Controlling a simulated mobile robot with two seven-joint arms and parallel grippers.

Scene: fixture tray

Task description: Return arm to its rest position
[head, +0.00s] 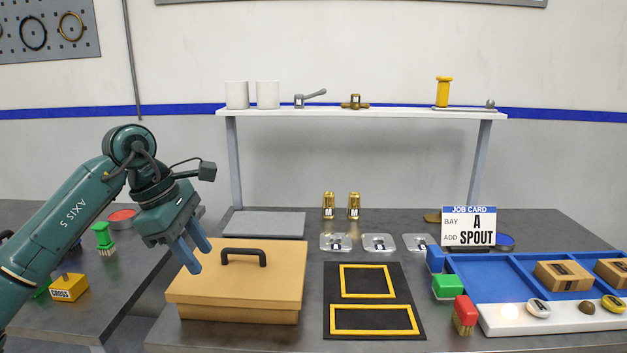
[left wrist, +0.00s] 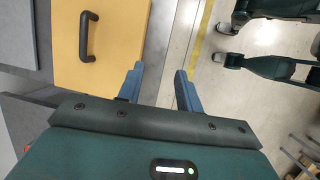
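My left gripper (head: 200,259) hangs at the left of the head view, its blue fingers pointing down beside the upper left part of the tan box (head: 235,310). The box has a lid with a black handle (head: 243,252). In the left wrist view my left gripper (left wrist: 159,71) has its fingers apart with nothing between them. The box lid (left wrist: 110,50) and its handle (left wrist: 86,37) lie to the left of the fingers there. Whether a finger touches the box is hard to tell. My right gripper is not in view.
A side table (head: 115,270) with green, red and yellow items stands left. Right of the box are a black mat (head: 375,318) with yellow frames, clear trays (head: 379,242), a job card (head: 469,226) and a blue tray (head: 497,279). A white shelf (head: 390,113) spans the back.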

